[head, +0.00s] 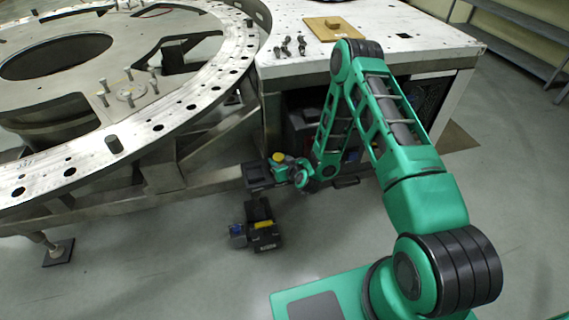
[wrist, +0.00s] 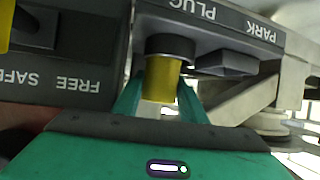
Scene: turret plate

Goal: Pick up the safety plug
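The safety plug (wrist: 162,78) is a yellow cylinder with a dark collar at its upper end, in the wrist view. It is at a dark panel (wrist: 120,18) under the printed word PLUG. My gripper (wrist: 162,92) has its green fingers on the left and right of the yellow part, with the plug between them. Whether the fingers press on it cannot be told. In the head view my gripper (head: 285,165) is low beside the bench, by a dark box (head: 257,174). A yellow spot shows there; I cannot tell whether it is the plug.
A dark block (wrist: 226,63) sits right of the plug, near the word PARK. Another yellow part (wrist: 5,25) is at the far left, above FREE and SAFE. A dark unit with yellow (head: 264,237) is on the floor side. A ring plate (head: 190,95) and bench (head: 385,45) stand above.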

